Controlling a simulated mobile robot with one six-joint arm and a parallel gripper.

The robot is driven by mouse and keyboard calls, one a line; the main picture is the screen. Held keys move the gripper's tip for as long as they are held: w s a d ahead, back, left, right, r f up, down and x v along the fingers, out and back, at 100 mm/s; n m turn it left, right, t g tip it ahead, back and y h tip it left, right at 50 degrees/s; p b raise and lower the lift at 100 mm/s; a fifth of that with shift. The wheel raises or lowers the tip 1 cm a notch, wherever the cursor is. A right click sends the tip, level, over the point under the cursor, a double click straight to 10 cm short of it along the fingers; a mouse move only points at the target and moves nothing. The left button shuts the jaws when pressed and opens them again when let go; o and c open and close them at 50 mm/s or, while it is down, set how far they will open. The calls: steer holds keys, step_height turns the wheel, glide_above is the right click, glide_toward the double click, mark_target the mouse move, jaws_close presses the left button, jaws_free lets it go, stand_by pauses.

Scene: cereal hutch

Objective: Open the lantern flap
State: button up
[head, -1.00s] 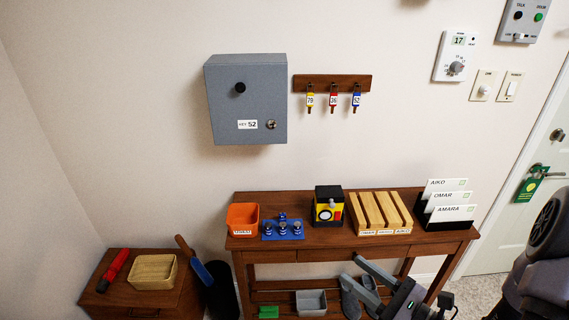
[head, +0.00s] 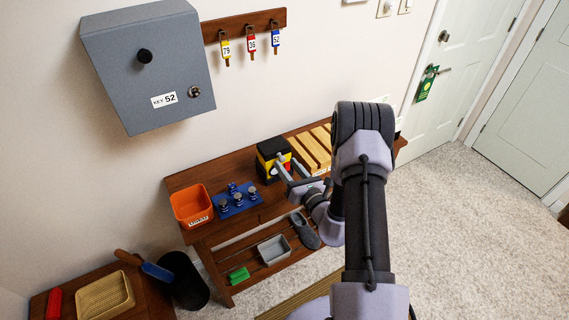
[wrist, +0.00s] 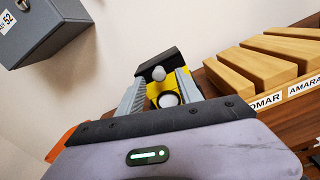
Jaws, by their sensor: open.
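The lantern (head: 267,147) is a small black and yellow box on the wooden console table. My gripper (head: 290,174) is in front of it in the head view and partly covers its front. In the wrist view, the lantern (wrist: 171,59) shows its black top and yellow front, with a pale round knob (wrist: 158,73) and a pale round part (wrist: 168,99) below. My open gripper (wrist: 157,92) has one grey finger on each side of these round parts. I cannot tell whether either finger touches the lantern.
Slatted wooden blocks (head: 306,153) stand close right of the lantern. A blue stand with knobs (head: 237,204) and an orange bin (head: 190,204) are to its left. A grey key cabinet (head: 150,70) hangs above left, beside a key rack (head: 245,24).

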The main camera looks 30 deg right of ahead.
steer(key=shift+w, duration=1.05)
steer(key=shift+a, duration=0.1)
jaws_close()
stand_by(0.5)
